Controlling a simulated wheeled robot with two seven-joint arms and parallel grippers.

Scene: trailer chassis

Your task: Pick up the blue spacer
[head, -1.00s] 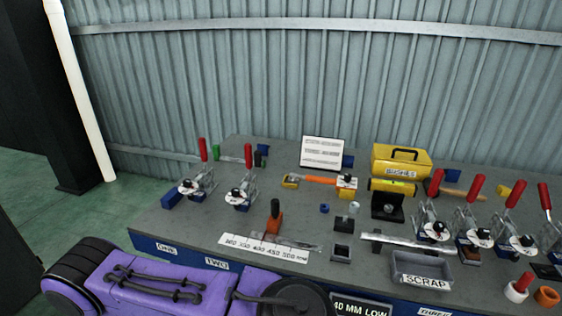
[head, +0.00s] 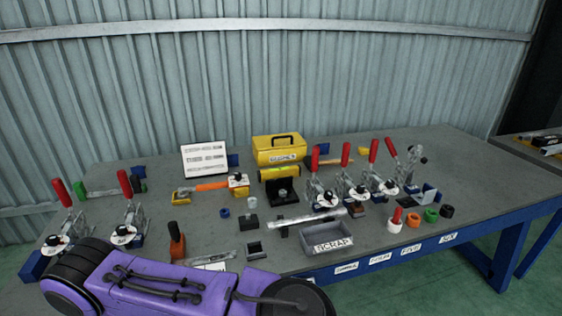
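A small blue ring (head: 225,213), which looks like the blue spacer, lies on the grey workbench (head: 200,232) in the head view. It sits left of a small dark block with a grey cylinder (head: 252,203) and in front of an orange-handled tool (head: 210,186). Nothing covers it. A purple arm link of mine crosses the bottom left of the view, in front of the bench. Neither of my grippers shows.
Toggle clamps with red handles stand at the left and the middle right. A grey SCRAP tray (head: 328,240) is at the front edge. White (head: 395,224), orange (head: 413,220), green (head: 430,215) and black (head: 447,211) rings lie to its right. A yellow case (head: 279,149) stands behind.

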